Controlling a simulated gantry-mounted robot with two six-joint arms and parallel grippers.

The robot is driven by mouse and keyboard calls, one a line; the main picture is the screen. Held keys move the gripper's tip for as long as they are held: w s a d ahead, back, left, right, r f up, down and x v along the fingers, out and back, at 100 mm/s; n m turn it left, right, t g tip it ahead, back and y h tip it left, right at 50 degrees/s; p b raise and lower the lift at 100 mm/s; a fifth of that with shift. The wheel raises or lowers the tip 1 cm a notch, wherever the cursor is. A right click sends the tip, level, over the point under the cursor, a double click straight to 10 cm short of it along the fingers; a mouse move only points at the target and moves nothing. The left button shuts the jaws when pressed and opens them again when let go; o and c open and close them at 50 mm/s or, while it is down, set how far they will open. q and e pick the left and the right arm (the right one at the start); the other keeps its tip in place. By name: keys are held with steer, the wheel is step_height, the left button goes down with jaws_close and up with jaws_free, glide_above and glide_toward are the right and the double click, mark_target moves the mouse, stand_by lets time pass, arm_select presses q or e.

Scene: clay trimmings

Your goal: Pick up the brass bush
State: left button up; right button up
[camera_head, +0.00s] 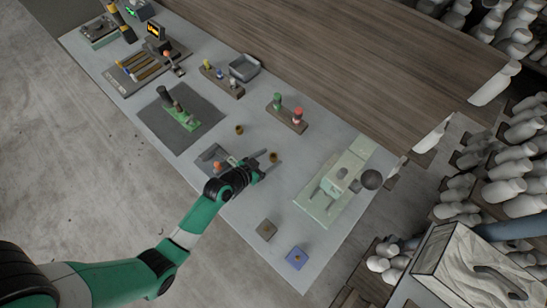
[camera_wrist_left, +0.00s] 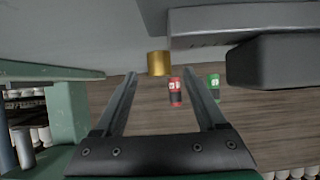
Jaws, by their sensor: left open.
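A small brass bush (camera_head: 273,156) stands on the grey bench, right at the fingertips of my left gripper (camera_head: 268,160). In the left wrist view, the brass bush (camera_wrist_left: 158,63) is a short gold cylinder just ahead of and between the two dark fingers (camera_wrist_left: 163,78). The fingers are apart with visible room between them, and nothing is held. Whether either finger touches the bush cannot be told. A second similar brass-coloured piece (camera_head: 239,129) stands farther up and left on the bench. My right gripper is not in view.
A wooden stand (camera_head: 287,118) with green and red pieces is up and right of the gripper. A pale green fixture (camera_head: 325,205) is to the right. A dark mat (camera_head: 155,120) with a green fixture is at left.

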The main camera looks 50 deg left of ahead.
arm_select(q)
steer(key=shift+w+f, duration=0.35)
steer(key=shift+w, duration=0.3)
steer(key=shift+s, duration=0.1)
jaws_close()
